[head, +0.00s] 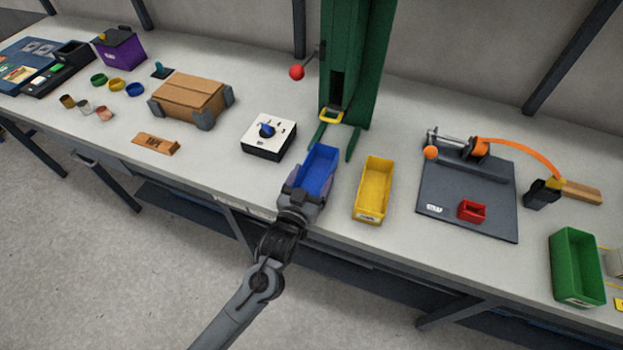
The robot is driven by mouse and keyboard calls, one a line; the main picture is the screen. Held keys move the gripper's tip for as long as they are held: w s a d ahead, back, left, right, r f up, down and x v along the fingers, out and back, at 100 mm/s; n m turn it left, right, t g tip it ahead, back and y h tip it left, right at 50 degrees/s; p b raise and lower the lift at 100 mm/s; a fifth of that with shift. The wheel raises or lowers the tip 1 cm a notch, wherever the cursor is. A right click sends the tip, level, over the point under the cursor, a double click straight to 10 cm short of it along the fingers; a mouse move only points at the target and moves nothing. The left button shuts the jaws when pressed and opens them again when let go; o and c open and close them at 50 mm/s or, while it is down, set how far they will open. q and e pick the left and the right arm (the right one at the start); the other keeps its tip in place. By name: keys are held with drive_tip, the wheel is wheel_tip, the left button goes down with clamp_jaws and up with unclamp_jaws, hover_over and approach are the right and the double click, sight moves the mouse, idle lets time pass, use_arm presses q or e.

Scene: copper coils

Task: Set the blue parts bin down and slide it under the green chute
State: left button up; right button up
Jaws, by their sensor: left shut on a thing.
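The blue parts bin (317,168) is an open, empty-looking tray in front of the green chute (357,60). Its far end is close to the chute's two green prongs at the foot. My left gripper (305,190) is shut on the near end of the bin and hides that end. I cannot tell whether the bin rests on the table or hangs just above it. The chute stands upright, with a dark opening low on its front and a yellow piece (331,115) below it. My right gripper is not in view.
A yellow bin (373,190) stands close to the right of the blue bin. A red-ball lever (297,72) sticks out left of the chute. A grey plate (450,205) lies further right.

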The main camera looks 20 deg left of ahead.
use_arm(q)
drive_tip(key=o, duration=0.6)
drive_tip(key=shift+f, duration=0.15)
drive_tip(key=o, duration=0.3)
drive_tip(key=shift+r, duration=0.2)
